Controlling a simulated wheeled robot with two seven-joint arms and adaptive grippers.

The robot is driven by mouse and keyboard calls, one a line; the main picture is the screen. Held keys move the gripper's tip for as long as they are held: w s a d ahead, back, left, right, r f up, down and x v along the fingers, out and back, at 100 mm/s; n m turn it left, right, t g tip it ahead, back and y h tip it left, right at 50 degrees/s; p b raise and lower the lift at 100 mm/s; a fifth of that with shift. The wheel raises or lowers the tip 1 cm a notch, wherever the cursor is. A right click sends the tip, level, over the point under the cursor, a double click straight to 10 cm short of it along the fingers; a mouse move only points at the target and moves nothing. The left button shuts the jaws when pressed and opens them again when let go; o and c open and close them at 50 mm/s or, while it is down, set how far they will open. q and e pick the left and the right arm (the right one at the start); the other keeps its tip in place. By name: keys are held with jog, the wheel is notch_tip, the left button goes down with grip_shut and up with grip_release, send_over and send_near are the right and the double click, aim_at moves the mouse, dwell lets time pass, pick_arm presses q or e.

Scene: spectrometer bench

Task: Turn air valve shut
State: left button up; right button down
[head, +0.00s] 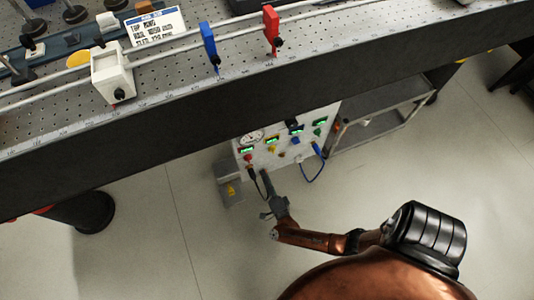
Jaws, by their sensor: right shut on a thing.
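My right gripper (266,180) reaches up to the lower edge of a white control panel (273,158) under the bench. It is shut on a small part at the panel's lower left, which I take to be the air valve. The fingers cover that part, so its shape and turn angle cannot be made out. The panel carries a round gauge (252,138), a red knob (248,157), several coloured knobs and green-lit displays. My left gripper is not in view.
A black cable (255,183) hangs close beside my right gripper. A blue cable (313,178) loops right of it. A grey box with a yellow label (230,187) stands left. The bench's dark front (150,148) overhangs the panel. A grey cart (380,108) is at right.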

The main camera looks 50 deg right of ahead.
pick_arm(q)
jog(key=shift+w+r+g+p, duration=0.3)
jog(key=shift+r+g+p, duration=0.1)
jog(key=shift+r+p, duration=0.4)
pick_arm(e)
jog(key=n, duration=1.1)
jog(key=shift+f+n, duration=0.1)
jog(key=shift+n, duration=0.2)
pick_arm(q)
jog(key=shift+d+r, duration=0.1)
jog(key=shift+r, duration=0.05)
pick_arm(e)
jog(key=c, duration=1.7)
grip_release()
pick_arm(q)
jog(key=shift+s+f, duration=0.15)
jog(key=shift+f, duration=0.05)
pick_arm(e)
jog(key=shift+o, duration=0.5)
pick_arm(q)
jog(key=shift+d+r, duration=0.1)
